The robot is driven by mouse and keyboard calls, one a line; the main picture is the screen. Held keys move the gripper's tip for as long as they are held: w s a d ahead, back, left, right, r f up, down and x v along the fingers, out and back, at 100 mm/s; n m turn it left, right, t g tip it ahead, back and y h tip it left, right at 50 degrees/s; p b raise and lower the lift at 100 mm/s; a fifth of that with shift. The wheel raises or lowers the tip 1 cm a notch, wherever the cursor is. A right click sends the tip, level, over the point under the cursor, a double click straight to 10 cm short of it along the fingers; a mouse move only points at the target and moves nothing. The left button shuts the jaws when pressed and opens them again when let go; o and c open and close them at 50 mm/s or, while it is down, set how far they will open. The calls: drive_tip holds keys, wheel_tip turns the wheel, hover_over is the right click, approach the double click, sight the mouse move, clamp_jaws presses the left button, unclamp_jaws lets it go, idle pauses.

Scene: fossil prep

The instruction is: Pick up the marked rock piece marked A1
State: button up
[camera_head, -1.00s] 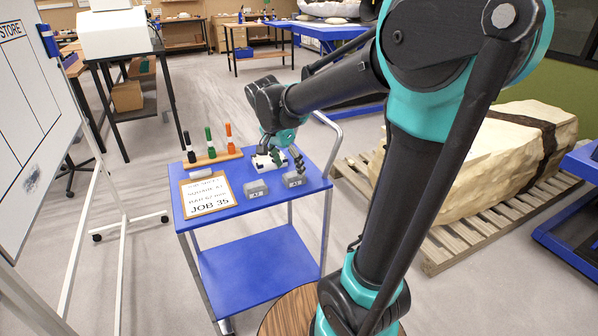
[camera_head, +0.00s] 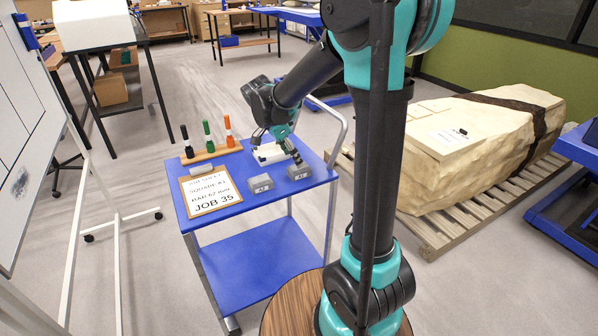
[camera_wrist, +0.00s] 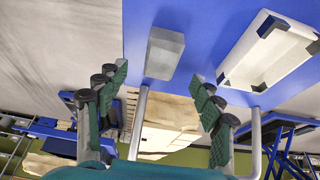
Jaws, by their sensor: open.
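Two small grey rock pieces stand on the top of the blue trolley (camera_head: 236,209): a left one (camera_head: 261,184) and a right one (camera_head: 299,172). Each has a mark on its front, too small to read, so I cannot tell which is A1. In the wrist view my gripper (camera_wrist: 160,92) is open and empty. A plain grey block (camera_wrist: 165,54) shows beyond and between its fingers, apart from both.
A clipboard sheet (camera_head: 210,194) reading JOB 35 lies at the trolley's left. Several markers stand in a wooden holder (camera_head: 211,154) behind it. The trolley's rail (camera_head: 334,132) rises at the right. A large pale rock (camera_head: 470,150) lies on a pallet (camera_head: 432,236).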

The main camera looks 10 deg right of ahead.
drive_tip(key=shift+x, duration=3.3)
drive_tip(key=shift+w+a, duration=0.1)
drive_tip(key=shift+a, duration=0.1)
drive_tip(key=shift+c, duration=0.3)
drive_tip(key=c, duration=1.4)
drive_tip(key=shift+c, duration=0.4)
